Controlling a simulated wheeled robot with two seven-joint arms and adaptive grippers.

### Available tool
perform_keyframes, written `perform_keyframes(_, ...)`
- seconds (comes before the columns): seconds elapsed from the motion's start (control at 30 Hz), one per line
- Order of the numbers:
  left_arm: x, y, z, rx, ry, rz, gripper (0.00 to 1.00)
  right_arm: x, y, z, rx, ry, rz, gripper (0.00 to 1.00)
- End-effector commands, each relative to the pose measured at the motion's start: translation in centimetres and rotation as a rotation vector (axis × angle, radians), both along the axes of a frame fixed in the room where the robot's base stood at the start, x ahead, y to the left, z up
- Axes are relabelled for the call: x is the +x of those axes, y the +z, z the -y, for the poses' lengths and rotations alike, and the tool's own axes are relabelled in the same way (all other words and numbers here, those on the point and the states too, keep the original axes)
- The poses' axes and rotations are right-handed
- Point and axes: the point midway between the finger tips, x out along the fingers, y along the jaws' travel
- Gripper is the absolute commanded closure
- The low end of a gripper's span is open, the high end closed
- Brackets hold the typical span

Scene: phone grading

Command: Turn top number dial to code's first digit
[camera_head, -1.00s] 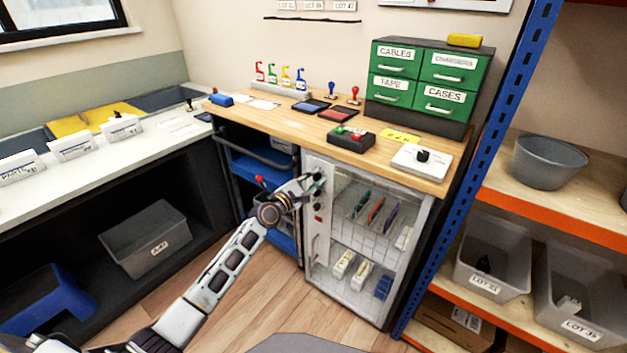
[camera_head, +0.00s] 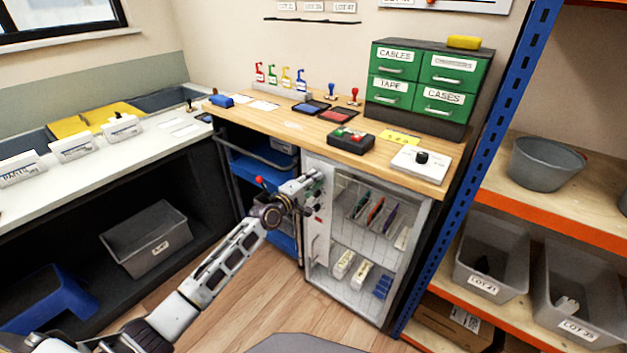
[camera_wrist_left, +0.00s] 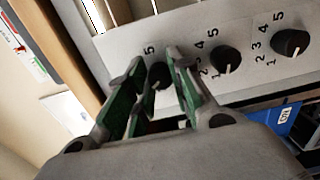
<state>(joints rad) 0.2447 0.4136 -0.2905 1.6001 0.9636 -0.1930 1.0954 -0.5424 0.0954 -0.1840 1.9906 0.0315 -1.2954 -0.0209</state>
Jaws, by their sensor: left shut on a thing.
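The top number dial (camera_wrist_left: 158,75) is a black knob on the grey panel (camera_wrist_left: 190,30) at the left of the glass-fronted cabinet. In the left wrist view it sits between the green-padded fingers of my left gripper (camera_wrist_left: 156,82), which is shut on it. A "5" shows beside it; its other digits and its pointer are hidden or unclear. A middle dial (camera_wrist_left: 226,60) and a third dial (camera_wrist_left: 290,43), each with printed digits, stand free in the same row. In the head view my left gripper (camera_head: 315,178) is against the panel's upper part, hiding the top dial. My right gripper is out of view.
The cabinet (camera_head: 370,225) holds phones and small boxes behind its front. The wooden worktop (camera_head: 285,122) lies just above my gripper, with a yellow note (camera_head: 400,137) whose writing is unreadable. A blue-posted shelf with grey bins stands at the right.

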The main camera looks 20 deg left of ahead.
Motion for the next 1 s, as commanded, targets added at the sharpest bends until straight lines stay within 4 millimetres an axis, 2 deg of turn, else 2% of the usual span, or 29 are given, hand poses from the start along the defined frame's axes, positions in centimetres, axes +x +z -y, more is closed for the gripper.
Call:
perform_keyframes(0.07,0.0,-0.1,0.0,0.073,-0.002,0.022,1.00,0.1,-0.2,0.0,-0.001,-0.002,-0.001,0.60)
perform_keyframes(0.47,0.0,0.0,0.0,0.397,-0.001,0.140,1.00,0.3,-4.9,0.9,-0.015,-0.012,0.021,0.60)
perform_keyframes(1.0,-0.1,0.0,0.1,0.747,-0.002,0.267,1.00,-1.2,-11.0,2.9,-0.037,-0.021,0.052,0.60)
